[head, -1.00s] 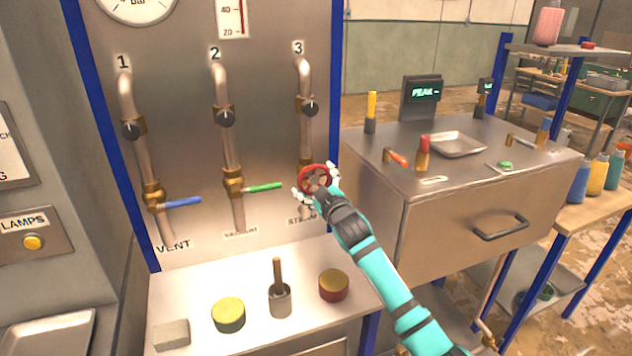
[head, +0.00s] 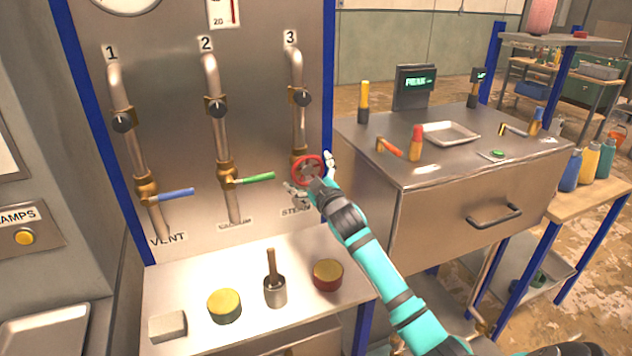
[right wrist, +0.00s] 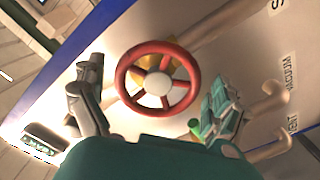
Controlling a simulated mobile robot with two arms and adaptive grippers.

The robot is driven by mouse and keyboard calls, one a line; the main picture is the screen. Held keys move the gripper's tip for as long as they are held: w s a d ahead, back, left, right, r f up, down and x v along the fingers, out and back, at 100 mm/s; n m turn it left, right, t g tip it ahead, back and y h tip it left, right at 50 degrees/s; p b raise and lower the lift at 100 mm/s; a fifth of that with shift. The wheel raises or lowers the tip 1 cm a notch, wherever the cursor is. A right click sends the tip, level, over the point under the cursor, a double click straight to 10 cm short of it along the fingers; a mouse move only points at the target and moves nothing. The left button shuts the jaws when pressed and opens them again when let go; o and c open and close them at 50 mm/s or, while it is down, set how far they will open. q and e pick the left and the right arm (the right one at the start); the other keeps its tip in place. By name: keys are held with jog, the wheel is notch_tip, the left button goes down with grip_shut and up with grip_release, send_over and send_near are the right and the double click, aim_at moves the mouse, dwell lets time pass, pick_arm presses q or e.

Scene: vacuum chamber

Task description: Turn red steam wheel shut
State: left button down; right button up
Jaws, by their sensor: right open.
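The red steam wheel (head: 307,169) sits on pipe 3 of the upright metal panel, above the partly hidden STEAM label. My right gripper (head: 311,178) is at the wheel, its fingers spread to either side of it. In the right wrist view the wheel (right wrist: 158,78) shows whole, with red rim, spokes and a pale hub. It lies between the open fingers of my right gripper (right wrist: 155,105), and clear gaps show between the rim and both fingers. My left gripper is not in view.
The blue vent handle (head: 177,194) and green vacuum handle (head: 255,178) are on pipes 1 and 2, left of the wheel. A ledge (head: 240,335) below holds a grey block, two round tins and a pot with a stick. A metal cabinet (head: 430,235) stands right.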

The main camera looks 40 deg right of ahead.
jog(key=v, duration=1.1)
jog(key=shift+s, duration=0.25)
jog(key=shift+a, duration=0.1)
